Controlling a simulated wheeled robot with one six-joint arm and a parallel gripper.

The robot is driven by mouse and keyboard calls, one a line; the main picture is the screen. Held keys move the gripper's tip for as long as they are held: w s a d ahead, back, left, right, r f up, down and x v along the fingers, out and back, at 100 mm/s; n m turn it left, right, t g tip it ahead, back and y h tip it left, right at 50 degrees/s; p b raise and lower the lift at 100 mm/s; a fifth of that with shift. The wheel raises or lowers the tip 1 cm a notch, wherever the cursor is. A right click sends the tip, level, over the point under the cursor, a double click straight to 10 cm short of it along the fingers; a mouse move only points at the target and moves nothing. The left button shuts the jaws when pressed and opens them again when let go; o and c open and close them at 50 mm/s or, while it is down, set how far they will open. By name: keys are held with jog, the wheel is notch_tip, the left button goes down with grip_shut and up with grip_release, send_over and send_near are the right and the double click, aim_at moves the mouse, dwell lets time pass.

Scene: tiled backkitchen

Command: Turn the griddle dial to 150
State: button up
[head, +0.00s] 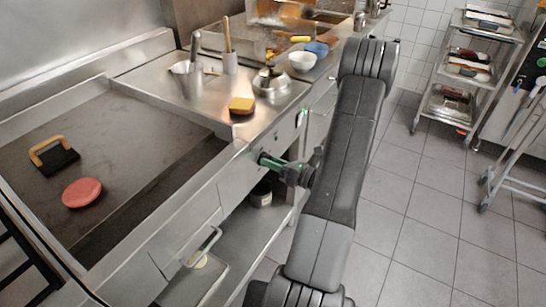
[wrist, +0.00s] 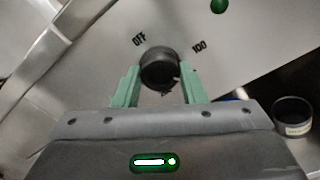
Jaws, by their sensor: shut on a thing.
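The griddle dial (wrist: 160,66) is a round black knob on the steel front panel. In the wrist view the label OFF (wrist: 139,39) is at its upper left and 100 (wrist: 199,47) at its upper right. A dark mark just below the dial is partly hidden. I see no label 150 and cannot tell the dial's setting. My gripper's green fingers (wrist: 160,74) are on either side of the dial, shut on it. In the head view my gripper (head: 271,161) is at the griddle's front panel; the dial is hidden there. The griddle plate (head: 130,135) lies to the left.
A red round object (head: 82,192) and a wooden-handled press (head: 54,157) lie on the griddle. A green light (wrist: 219,5) is on the panel. A dark pot (wrist: 293,115) is at lower right.

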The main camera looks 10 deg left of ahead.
jog(key=shift+m+p, duration=1.05)
jog(key=shift+m, duration=0.65)
jog(key=o, duration=1)
jog(key=b+v, duration=0.1)
jog(key=v, duration=1.2)
jog(key=shift+s+d, duration=0.1)
jog(key=shift+d, duration=0.3)
jog(key=shift+a, duration=0.1)
